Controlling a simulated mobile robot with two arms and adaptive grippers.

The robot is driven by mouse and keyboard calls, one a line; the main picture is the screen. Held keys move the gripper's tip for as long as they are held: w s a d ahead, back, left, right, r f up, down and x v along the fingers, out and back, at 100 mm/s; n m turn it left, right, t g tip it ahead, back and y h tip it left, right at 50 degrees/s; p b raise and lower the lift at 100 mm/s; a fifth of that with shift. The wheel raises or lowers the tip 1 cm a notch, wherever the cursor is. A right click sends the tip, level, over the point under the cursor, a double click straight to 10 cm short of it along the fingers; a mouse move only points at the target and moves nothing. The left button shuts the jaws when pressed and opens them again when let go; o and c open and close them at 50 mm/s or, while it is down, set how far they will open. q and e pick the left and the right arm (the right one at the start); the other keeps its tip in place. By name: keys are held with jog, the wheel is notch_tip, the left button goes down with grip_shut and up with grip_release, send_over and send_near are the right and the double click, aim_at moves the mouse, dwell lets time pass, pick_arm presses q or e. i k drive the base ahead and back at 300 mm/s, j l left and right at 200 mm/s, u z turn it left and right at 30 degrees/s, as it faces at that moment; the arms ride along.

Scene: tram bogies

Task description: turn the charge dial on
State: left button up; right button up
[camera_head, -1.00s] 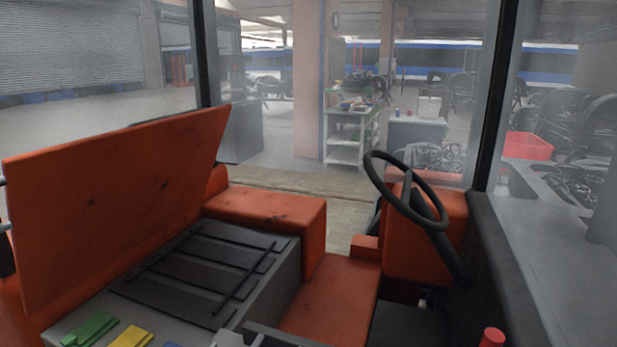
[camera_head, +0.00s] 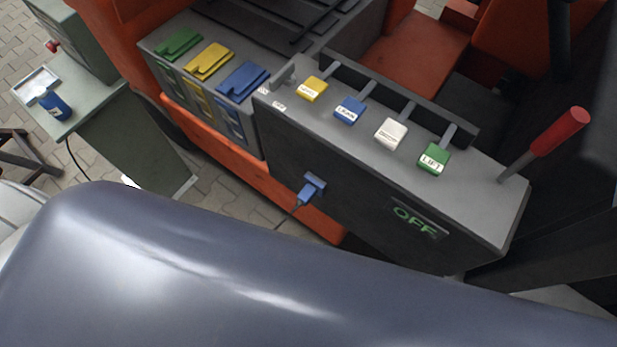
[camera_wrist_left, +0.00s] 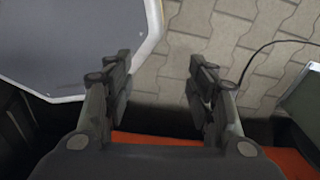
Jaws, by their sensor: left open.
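No part that I can surely call the charge dial shows. A blue plug (camera_head: 309,190) with a dark cable sits in the side of the grey control console (camera_head: 400,205). The console's side has a panel reading OFF (camera_head: 415,221) in green. A small red knob (camera_head: 52,46) sticks out of a grey-green cabinet (camera_head: 85,45) at the upper left. My left gripper (camera_wrist_left: 160,80) shows only in the left wrist view. It is open and empty, with paved floor and an orange edge beyond its fingers. My right gripper is not in view.
Yellow, blue, white and green (camera_head: 434,158) labelled levers line the console top, with a red-handled lever (camera_head: 560,132) at right. A blue cup-like object (camera_head: 53,104) stands on the grey-green stand (camera_head: 90,95). Paved floor is open between stand and orange vehicle.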

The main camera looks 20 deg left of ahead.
aim_at(50, 45)
jog(key=u, duration=1.95)
jog(key=i+j+z, duration=0.45)
jog(key=i+j, duration=0.7)
